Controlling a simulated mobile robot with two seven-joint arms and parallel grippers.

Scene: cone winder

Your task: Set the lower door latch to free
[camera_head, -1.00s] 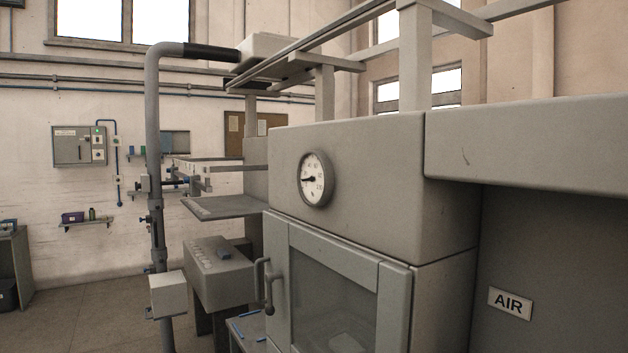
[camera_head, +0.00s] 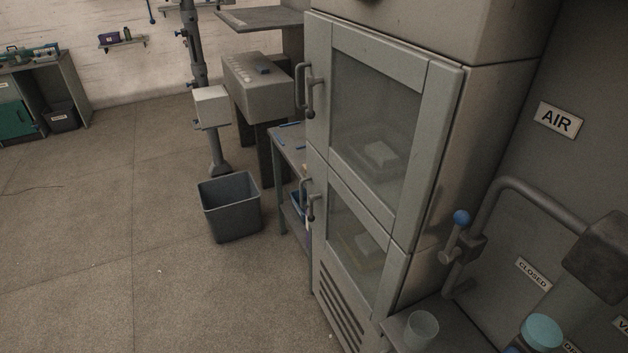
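The cabinet has an upper glazed door (camera_head: 375,140) and a lower glazed door (camera_head: 355,238), both closed in their frames. The lower door latch (camera_head: 311,206) is a small grey handle with a lever on the left edge of the lower door. A similar upper latch (camera_head: 308,92) sits on the left edge of the upper door. I cannot tell from this view which setting the lower latch is in. Neither of my grippers is in view.
A grey bin (camera_head: 230,207) stands on the floor left of the cabinet, beside a small table (camera_head: 291,150). At right are a pipe with a blue-knobbed valve (camera_head: 460,218), a clear cup (camera_head: 421,328) and a blue-lidded jar (camera_head: 541,333). The floor at left is open.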

